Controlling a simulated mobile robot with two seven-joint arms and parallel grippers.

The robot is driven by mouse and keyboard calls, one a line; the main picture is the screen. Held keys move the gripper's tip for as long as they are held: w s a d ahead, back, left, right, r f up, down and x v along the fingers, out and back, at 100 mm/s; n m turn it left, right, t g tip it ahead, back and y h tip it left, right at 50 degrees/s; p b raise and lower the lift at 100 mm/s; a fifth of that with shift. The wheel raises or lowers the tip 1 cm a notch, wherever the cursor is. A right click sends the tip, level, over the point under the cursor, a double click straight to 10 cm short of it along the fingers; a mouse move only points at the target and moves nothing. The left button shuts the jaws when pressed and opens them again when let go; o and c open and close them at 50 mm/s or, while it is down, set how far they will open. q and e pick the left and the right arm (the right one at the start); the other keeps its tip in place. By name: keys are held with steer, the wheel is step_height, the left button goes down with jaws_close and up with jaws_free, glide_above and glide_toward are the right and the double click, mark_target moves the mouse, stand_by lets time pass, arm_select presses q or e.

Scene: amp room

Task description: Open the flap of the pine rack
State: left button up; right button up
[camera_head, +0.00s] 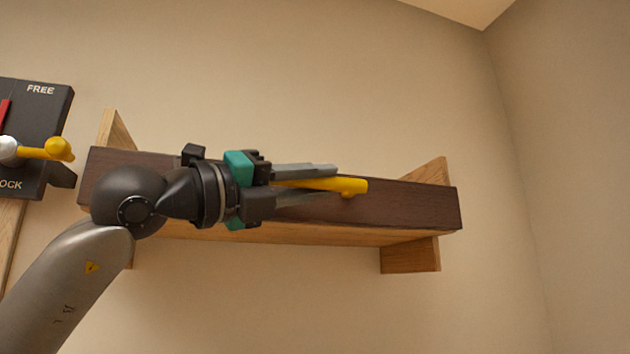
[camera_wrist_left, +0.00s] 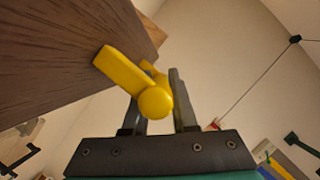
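The pine rack (camera_head: 300,232) is a light wood shelf on the wall with a dark brown front flap (camera_head: 415,203), which stands upright across its front and looks closed. A yellow handle (camera_head: 352,186) is at the flap's front. My left gripper (camera_head: 318,185) reaches across the flap from the left, with one finger above the handle and one below. In the left wrist view, the handle's round end (camera_wrist_left: 155,103) is between the two fingers (camera_wrist_left: 160,95). I cannot tell whether they grip it. The flap's edge (camera_wrist_left: 60,55) shows at upper left. My right gripper is out of view.
A dark panel (camera_head: 45,125) marked FREE, with a lever with a yellow knob (camera_head: 60,149), is on the wall to the left of the rack. A plain side wall (camera_head: 570,180) stands to the right. The space below the rack looks clear.

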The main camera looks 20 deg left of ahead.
arm_select(q)
jaws_close()
stand_by(0.9)
